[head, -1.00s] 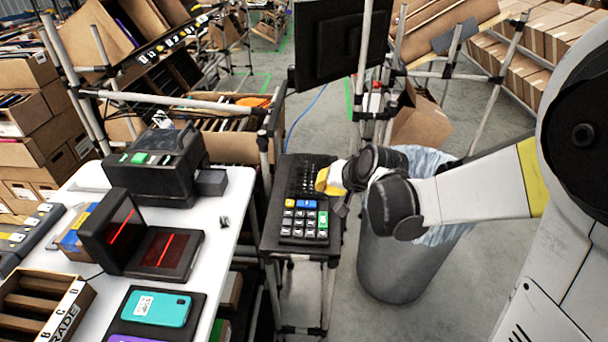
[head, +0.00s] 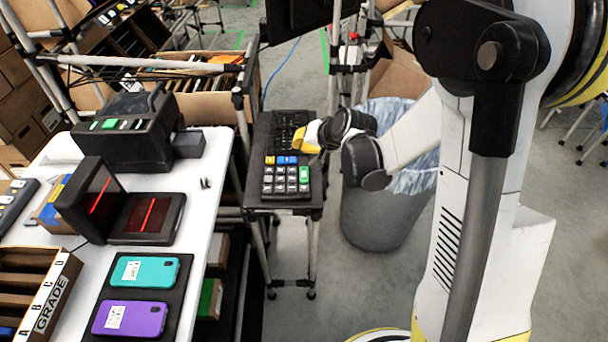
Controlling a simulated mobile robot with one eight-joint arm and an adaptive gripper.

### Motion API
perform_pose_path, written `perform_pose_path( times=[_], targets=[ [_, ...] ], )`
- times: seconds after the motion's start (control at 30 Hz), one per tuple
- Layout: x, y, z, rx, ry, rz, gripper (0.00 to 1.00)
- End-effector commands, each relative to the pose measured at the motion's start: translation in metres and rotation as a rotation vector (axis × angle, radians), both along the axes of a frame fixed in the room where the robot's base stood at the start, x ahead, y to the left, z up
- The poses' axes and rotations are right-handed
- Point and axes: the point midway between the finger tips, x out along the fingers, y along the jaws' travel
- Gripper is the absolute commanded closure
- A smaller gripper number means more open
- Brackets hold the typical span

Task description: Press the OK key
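A small keypad (head: 268,181) with grey number keys lies on a dark stand in the middle of the head view. It has yellow and blue keys along its top row and a green key (head: 304,174) on its right side. The lettering is too small to read, so I cannot tell which key is OK. My gripper (head: 314,146), with yellow and dark parts, is just behind the keypad's upper right, over the keyboard's near end. Its fingertips are small and partly hidden, so I cannot tell whether they touch anything.
A black keyboard (head: 285,128) lies behind the keypad. On the white table (head: 204,222) at left are a black machine (head: 150,135) with a green button, a red-lit scanner (head: 148,217), and teal (head: 143,272) and purple (head: 129,318) phones. A grey bin (head: 385,217) stands right of the stand.

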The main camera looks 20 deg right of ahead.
Motion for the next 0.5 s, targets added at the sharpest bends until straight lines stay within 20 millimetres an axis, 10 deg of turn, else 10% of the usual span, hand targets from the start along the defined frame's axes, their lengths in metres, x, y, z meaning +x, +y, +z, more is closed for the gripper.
perform_pose_path(
  times=[0.5],
  targets=[
    [0.000, 0.000, -0.072, 0.000, 0.000, 0.000, 1.00]
  ],
)
